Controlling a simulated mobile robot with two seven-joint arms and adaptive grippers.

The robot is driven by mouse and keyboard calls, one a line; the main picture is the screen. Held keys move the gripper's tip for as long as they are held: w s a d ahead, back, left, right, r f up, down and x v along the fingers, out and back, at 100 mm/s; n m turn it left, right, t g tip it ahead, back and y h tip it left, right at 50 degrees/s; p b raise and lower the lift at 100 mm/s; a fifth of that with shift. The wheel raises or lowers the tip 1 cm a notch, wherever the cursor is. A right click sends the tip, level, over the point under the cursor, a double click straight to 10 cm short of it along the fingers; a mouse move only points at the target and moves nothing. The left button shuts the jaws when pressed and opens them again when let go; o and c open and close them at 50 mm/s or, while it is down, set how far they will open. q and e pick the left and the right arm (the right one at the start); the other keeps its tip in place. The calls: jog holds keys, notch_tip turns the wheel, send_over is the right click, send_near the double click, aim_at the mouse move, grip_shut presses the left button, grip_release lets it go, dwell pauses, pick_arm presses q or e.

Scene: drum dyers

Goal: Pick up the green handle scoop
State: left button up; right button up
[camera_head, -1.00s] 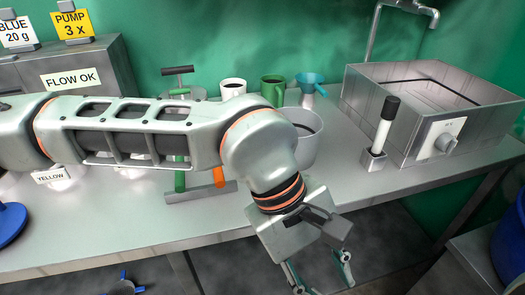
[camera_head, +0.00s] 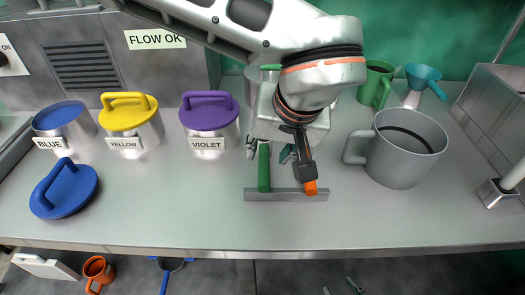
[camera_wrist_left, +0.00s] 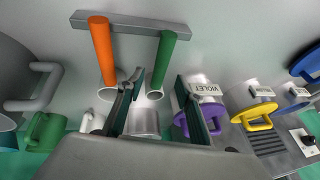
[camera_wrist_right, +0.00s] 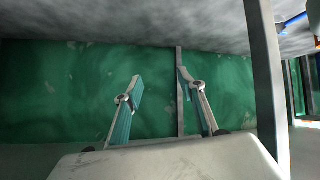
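The left wrist view shows this gripper (camera_wrist_left: 160,77) too. The orange handle scoop (camera_head: 311,187) is just right. My right gripper (camera_wrist_right: 160,77) is open and empty; its tips (camera_head: 340,286) show low in the head view.
A large grey mug (camera_head: 405,150) stands close right of the rack. A green mug (camera_head: 376,84) and teal funnel (camera_head: 422,80) are behind.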

aim_at(265, 159)
pick_arm(q)
jog(key=b+x, duration=0.1)
jog(key=x, duration=0.5)
jog(key=shift+w, duration=0.1)
jog(key=shift+r, duration=0.1)
jog(key=shift+c, duration=0.7)
grip_shut()
